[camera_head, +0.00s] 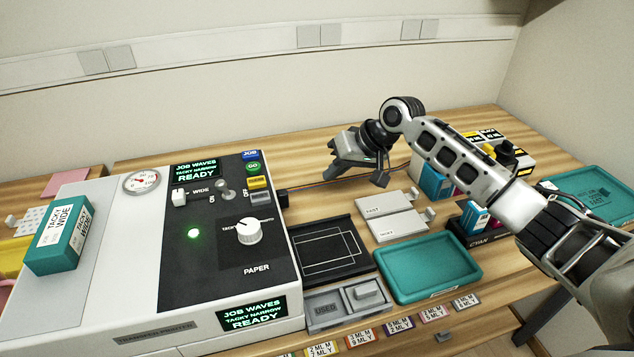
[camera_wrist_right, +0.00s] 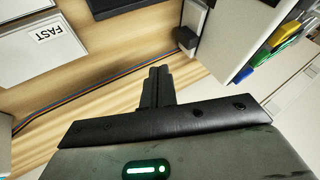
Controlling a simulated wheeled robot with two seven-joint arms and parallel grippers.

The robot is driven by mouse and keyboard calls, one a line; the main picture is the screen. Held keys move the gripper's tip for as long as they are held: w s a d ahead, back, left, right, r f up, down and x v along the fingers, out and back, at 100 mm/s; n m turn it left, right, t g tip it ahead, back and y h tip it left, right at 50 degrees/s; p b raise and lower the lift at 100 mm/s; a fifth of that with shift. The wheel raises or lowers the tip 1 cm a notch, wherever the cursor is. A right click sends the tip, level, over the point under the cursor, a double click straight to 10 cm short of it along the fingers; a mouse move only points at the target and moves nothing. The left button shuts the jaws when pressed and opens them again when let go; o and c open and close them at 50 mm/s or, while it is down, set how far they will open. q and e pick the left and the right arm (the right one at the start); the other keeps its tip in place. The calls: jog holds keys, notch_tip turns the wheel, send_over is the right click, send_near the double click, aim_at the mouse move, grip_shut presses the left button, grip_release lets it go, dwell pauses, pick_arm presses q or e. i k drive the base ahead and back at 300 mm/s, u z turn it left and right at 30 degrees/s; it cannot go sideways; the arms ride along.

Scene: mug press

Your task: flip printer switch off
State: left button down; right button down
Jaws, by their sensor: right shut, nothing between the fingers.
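The printer (camera_head: 120,250) stands at the left with a dark control panel (camera_head: 185,270). A silver toggle switch (camera_head: 223,187) stands near the panel's back, between small labels too blurred to read surely; its tilt is hard to tell. A green lamp (camera_head: 194,233) glows, and the screens read READY. My right gripper (camera_head: 333,173) is shut and empty, right of the printer and apart from the switch. In the wrist view its closed fingers (camera_wrist_right: 157,85) point toward the printer's side, where a black block (camera_wrist_right: 187,38) sticks out. My left gripper is out of view.
A teal box (camera_head: 58,236) lies on the printer's left. A black tray (camera_head: 330,250), a teal tray (camera_head: 428,267) and white FAST tile (camera_head: 388,203) lie to the right.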

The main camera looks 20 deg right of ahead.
aim_at(221, 185)
jog(key=k, duration=1)
